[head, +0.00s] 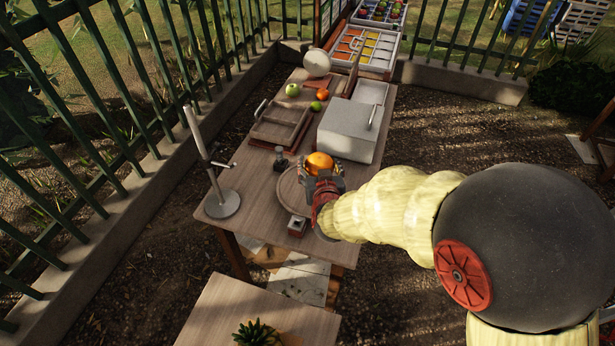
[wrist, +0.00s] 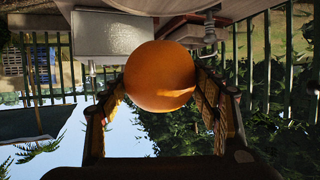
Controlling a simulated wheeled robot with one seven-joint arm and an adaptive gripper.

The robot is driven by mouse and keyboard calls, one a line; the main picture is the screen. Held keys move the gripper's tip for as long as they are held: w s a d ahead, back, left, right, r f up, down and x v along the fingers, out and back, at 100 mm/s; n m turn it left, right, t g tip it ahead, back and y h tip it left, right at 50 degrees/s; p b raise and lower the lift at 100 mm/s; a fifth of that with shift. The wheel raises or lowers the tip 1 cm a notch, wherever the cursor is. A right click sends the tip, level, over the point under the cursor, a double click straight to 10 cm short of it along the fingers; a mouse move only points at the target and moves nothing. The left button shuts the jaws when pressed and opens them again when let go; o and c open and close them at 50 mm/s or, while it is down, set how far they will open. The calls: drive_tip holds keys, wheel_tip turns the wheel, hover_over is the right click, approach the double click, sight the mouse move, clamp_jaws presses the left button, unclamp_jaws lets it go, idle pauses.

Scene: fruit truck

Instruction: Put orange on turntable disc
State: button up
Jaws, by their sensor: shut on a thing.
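My gripper (head: 322,181) is shut on the orange (head: 319,163) near the front of the wooden table. In the wrist view the orange (wrist: 159,76) sits between the two fingers of my gripper (wrist: 160,95). The turntable disc (head: 287,190) is a round brown plate on the table. It lies under and just left of my gripper, and its right part is hidden by my gripper and arm. The orange appears above the disc; I cannot tell how large the gap is.
A light box with a handle (head: 347,130) stands just behind the orange. A metal stand with a tall post (head: 222,203) is at the left edge. Other fruit lies farther back.

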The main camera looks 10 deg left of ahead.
drive_tip(key=w+a+f, duration=0.1)
drive_tip(key=f, duration=0.1)
drive_tip(key=w+a+f+b, duration=0.1)
drive_tip(key=w+f, duration=0.1)
drive_tip(key=w+a+f+b, duration=0.1)
drive_tip(key=a+f, duration=0.1)
drive_tip(key=shift+w, duration=0.25)
drive_tip(key=shift+w+a+f+b, duration=0.1)
drive_tip(key=shift+f+b, duration=0.5)
drive_tip(key=shift+f, duration=0.35)
drive_tip(key=shift+w+a+f+b, duration=0.1)
drive_tip(key=shift+f+b, duration=0.45)
drive_tip(key=shift+f, duration=0.35)
drive_tip(key=shift+r, duration=0.1)
drive_tip(key=o, duration=0.9)
drive_tip(key=shift+f, duration=0.25)
drive_tip(key=o, duration=0.5)
drive_tip(key=shift+r, duration=0.2)
